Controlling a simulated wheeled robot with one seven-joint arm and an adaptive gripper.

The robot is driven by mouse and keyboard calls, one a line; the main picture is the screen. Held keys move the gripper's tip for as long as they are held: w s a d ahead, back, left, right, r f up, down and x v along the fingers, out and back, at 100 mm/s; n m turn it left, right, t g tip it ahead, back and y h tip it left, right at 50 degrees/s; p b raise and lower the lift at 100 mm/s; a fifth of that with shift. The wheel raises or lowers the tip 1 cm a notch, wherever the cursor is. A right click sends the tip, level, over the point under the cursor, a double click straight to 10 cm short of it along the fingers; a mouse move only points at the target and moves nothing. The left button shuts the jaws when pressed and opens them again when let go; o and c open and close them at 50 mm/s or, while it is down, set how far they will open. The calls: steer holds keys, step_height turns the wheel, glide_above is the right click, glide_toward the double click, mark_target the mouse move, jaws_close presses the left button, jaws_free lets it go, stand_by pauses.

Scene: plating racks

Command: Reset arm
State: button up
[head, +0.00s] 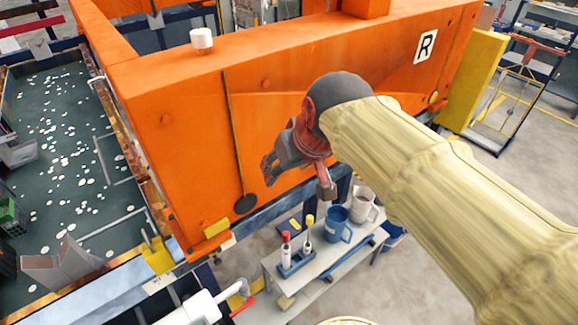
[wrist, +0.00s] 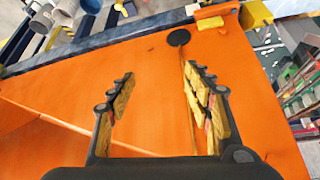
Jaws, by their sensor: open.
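My gripper (wrist: 160,82) is open and empty in the wrist view. In the head view my gripper (head: 268,172) is small and partly hidden by my yellow-sleeved arm. It hangs in front of the orange machine's side (head: 170,150), to the right of a dark rod with a round black end (head: 245,203). I cannot tell how close the fingers are to the panel.
Below my arm a small bench (head: 330,265) holds a blue mug (head: 337,224), a pale mug (head: 363,205) and a blue holder (head: 296,262) with upright tubes. A dark green tank (head: 60,130) with white flecks lies left. Grey floor shows at right.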

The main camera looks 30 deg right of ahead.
steer(key=s+a+f+b, duration=0.1)
steer(key=s+f+b, duration=0.2)
steer(key=f, duration=0.4)
steer(key=s+a+f+n+b, duration=0.1)
steer(key=s+a+f+b, duration=0.1)
steer(key=f+b, duration=0.4)
steer(key=s+a+f+g+b, duration=0.1)
steer(key=s+f+b, duration=0.3)
steer(key=f, duration=0.5)
steer(key=shift+a+f+y+b, duration=0.3)
steer(key=shift+a+f+b, duration=0.05)
steer(key=shift+a+b, duration=0.4)
steer(key=shift+r, duration=0.1)
